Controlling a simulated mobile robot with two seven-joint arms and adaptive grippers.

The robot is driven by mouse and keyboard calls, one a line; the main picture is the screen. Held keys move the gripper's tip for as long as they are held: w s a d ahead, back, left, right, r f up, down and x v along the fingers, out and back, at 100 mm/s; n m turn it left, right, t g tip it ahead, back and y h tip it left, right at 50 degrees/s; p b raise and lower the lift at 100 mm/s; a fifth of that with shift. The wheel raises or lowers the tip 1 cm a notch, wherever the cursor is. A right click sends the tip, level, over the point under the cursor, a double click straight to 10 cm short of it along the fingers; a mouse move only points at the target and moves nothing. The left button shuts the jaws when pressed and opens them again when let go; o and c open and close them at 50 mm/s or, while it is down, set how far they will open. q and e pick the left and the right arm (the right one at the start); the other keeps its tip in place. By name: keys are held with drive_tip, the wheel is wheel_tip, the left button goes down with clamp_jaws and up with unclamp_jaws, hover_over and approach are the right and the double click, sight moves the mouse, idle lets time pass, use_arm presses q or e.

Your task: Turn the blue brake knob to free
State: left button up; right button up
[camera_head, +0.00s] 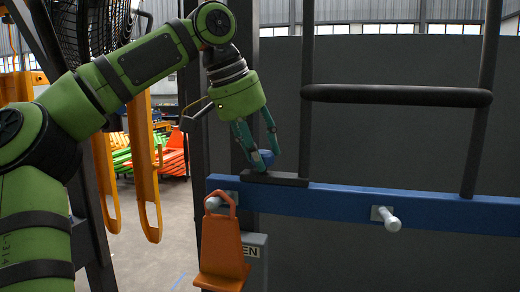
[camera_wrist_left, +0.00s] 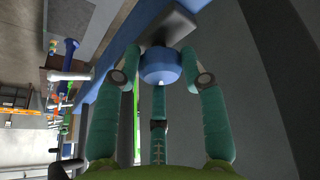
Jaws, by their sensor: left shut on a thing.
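The blue brake knob (camera_head: 267,157) sits at the left end of a dark plate (camera_head: 275,178) on top of the blue beam (camera_head: 340,203). My left gripper (camera_head: 262,168) comes down on it from above, with its teal fingers around the knob. In the left wrist view the round blue knob (camera_wrist_left: 160,66) is between the fingertips, and the gripper is shut on it. The fingers hide part of the knob in the head view. Its turn position cannot be told. My right gripper is not in view.
An orange chock-like piece (camera_head: 222,250) hangs on a peg at the beam's left end. Another metal peg (camera_head: 386,217) sticks out further right. A dark tubular frame (camera_head: 395,95) rises above the beam. A sign (camera_head: 252,250) is partly hidden below.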

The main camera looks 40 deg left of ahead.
use_arm(q)
drive_tip(key=m, duration=0.1)
drive_tip(key=m+h, duration=0.1)
drive_tip(key=m, duration=0.1)
drive_tip(key=shift+a+f+m+g, duration=0.1)
drive_tip(key=shift+a+m+g, duration=0.05)
drive_tip(key=shift+m+g, duration=0.15)
drive_tip(key=shift+w+a+m+g+h, duration=0.1)
drive_tip(key=shift+m+g+h, duration=0.25)
drive_tip(key=shift+m, duration=0.65)
drive_tip(key=shift+w+m+g+h, duration=0.1)
drive_tip(key=shift+m+g+h, duration=0.25)
drive_tip(key=shift+m, duration=0.65)
drive_tip(key=o, duration=1.1)
